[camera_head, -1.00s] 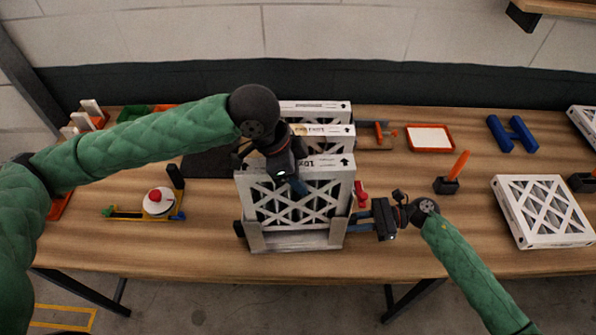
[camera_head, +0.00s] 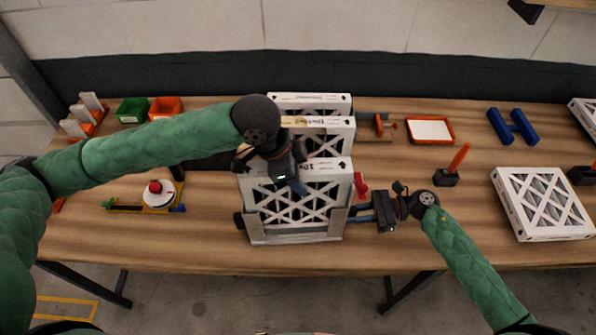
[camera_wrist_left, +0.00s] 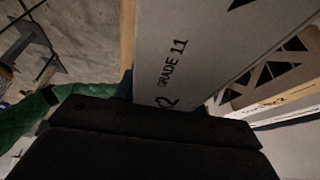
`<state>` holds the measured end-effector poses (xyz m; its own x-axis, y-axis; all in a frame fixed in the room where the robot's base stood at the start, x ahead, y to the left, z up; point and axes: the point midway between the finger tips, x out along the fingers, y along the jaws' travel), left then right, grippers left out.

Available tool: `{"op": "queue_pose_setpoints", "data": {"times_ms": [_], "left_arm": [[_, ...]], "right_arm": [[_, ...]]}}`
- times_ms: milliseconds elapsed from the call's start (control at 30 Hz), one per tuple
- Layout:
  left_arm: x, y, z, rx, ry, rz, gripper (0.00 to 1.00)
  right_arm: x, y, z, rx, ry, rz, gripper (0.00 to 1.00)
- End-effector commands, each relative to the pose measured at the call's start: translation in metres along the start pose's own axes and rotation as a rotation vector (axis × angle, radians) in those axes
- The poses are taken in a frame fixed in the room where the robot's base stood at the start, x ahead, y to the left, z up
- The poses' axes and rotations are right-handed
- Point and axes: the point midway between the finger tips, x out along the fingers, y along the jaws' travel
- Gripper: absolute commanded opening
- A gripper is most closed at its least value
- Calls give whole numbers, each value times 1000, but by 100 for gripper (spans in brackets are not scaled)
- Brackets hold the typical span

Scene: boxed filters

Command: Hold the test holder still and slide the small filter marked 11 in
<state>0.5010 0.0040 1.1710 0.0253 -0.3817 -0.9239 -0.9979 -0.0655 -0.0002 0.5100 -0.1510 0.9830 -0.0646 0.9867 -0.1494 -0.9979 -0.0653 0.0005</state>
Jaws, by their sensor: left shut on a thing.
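The small filter (camera_head: 291,201), a white frame with a dark lattice face, stands upright at the front middle of the table in the head view. "GRADE 11" shows on its edge (camera_wrist_left: 180,55) in the left wrist view. My left gripper (camera_head: 299,186) is shut on its top edge. The filter's lower part is between the side posts of the grey test holder (camera_head: 295,238); whether it touches the bottom is hidden. My right gripper (camera_head: 364,213) is at the holder's right post. Its fingertips are partly hidden, so I cannot tell whether they are closed on it.
More white filters (camera_head: 330,123) stand upright just behind the holder. A red knob (camera_head: 360,185) is close above my right gripper. A yellow fixture with a white disc (camera_head: 158,194) is at the left, and a flat filter (camera_head: 541,204) lies at the right.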

Motion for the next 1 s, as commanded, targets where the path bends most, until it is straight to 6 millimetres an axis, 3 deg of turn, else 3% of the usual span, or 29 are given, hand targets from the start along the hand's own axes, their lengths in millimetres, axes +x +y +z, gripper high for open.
{"op": "queue_pose_setpoints", "data": {"times_ms": [467,1000], "left_arm": [[4,0,2,0,0,1,4],[27,1,11,-1,0,2,4]], "right_arm": [[0,0,0,0,0,0,7],[0,0,0,0,0,0,7]]}}
